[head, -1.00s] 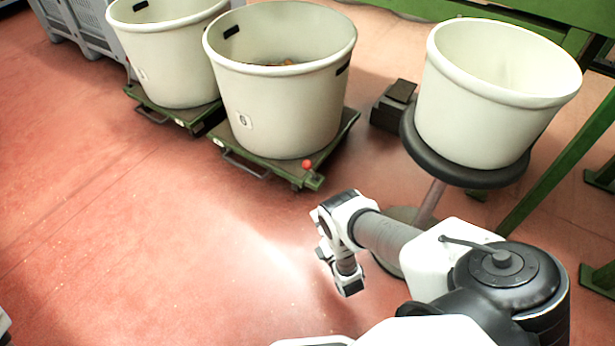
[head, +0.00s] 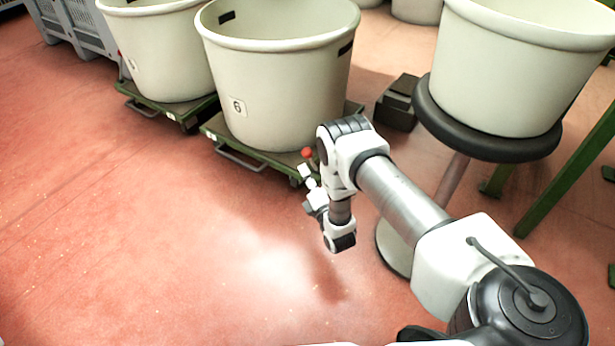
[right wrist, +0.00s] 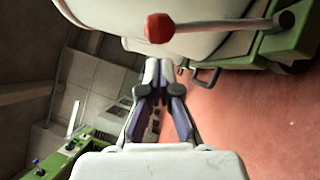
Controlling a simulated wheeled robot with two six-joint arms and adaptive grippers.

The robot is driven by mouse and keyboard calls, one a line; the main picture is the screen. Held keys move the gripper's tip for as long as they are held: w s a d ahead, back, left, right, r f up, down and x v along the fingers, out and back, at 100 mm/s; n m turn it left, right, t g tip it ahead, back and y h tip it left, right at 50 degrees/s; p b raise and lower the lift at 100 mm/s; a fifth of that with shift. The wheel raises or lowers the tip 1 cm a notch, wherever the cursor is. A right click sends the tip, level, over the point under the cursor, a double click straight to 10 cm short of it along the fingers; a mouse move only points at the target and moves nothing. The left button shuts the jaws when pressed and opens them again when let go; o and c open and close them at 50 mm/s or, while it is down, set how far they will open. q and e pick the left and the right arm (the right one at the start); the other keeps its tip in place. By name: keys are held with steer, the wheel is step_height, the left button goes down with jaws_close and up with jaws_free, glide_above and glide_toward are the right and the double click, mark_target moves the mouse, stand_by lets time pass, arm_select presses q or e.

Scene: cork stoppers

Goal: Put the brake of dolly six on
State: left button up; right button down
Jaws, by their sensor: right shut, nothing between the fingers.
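Dolly six (head: 277,161) is a low green platform under a large cream tub (head: 285,95) with a label "6". Its brake lever ends in a red ball knob (head: 307,152) at the dolly's front right corner. In the right wrist view the red knob (right wrist: 159,28) is large, with its grey rod running right to the green dolly frame (right wrist: 285,45). My right gripper (head: 305,170) is shut and empty, close by the knob. In the wrist view its fingertips (right wrist: 158,63) lie just below the knob, with a small gap in the picture. My left gripper is out of view.
Another tub (head: 160,55) on a green dolly stands left of dolly six. A cream tub (head: 510,75) on a round black-topped stand (head: 490,145) is to the right, near my arm. A dark box (head: 398,105) sits behind. The red floor in front is clear.

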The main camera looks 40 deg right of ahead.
mark_target(307, 157)
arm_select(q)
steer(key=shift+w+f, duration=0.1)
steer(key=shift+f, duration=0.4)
arm_select(e)
steer(key=shift+w+d+r, duration=0.35)
steer(key=shift+w+d, duration=0.1)
steer(key=shift+d, duration=0.2)
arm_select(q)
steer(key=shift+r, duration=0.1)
arm_select(e)
steer(key=shift+w+d+r+m+g+p, duration=0.25)
steer(key=shift+d+r+m+g+p, duration=0.4)
steer(key=shift+m+p, duration=0.5)
arm_select(q)
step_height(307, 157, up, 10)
steer(key=p, duration=0.7)
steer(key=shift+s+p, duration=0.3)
steer(key=shift+p, duration=0.1)
arm_select(e)
steer(key=w+d+r+m+g, duration=0.2)
steer(key=w+d+m+g, duration=0.1)
steer(key=d, duration=0.7)
steer(key=shift+w+m+y, duration=0.4)
steer(key=shift+w+m, duration=0.2)
steer(key=shift+m, duration=0.55)
steer(key=shift+d+r+g, duration=0.15)
steer(key=shift+g, duration=0.1)
